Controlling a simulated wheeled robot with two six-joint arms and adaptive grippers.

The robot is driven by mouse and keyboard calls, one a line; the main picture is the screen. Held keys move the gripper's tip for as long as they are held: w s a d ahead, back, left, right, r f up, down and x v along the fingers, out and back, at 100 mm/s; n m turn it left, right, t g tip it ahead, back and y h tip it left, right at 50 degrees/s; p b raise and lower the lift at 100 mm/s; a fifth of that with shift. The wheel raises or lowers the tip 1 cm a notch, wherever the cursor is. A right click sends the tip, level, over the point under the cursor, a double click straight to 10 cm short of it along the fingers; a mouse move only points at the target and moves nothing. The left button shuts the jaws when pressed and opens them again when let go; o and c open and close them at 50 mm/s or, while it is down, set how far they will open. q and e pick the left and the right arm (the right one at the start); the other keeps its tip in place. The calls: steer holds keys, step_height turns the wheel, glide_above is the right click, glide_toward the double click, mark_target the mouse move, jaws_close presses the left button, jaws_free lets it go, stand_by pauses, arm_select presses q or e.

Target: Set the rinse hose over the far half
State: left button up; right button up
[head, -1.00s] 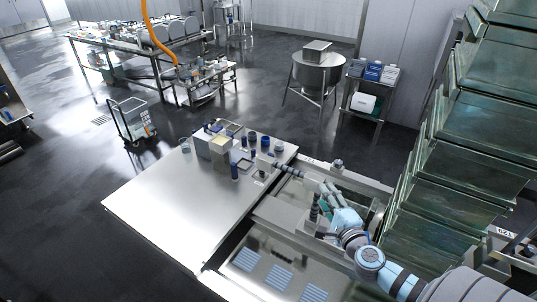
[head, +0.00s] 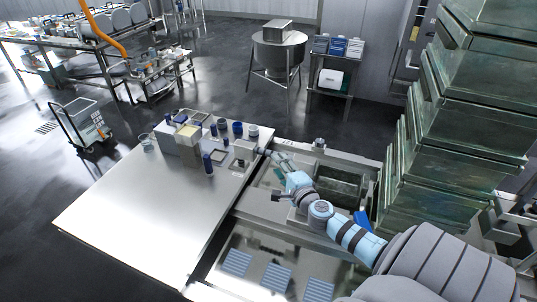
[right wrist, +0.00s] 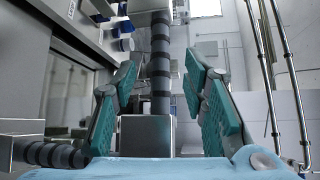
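A dark ribbed hose (right wrist: 161,65) runs upright through the middle of the right wrist view, down to a grey block (right wrist: 147,136). In the head view its ribbed end (head: 264,153) shows at the far left rim of the sink. My right gripper (head: 279,160) reaches over the sink's far half (head: 340,181). Its teal-padded fingers (right wrist: 165,82) are open on either side of the hose, with gaps visible on both sides. The sink's near half (head: 250,244) holds blue striped pieces (head: 277,279). My left gripper is not in view.
A steel table (head: 135,215) adjoins the sink on the left, mostly clear, with blocks, cups and blue bottles (head: 208,162) at its far end. A tall stack of greenish trays (head: 465,120) stands close at right. A trolley (head: 85,125) and round vat (head: 279,55) are farther off.

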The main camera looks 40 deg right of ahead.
mark_target(269, 154)
steer(key=b+x, duration=0.1)
steer(key=x, duration=0.7)
steer(key=shift+w, duration=0.1)
jaws_close()
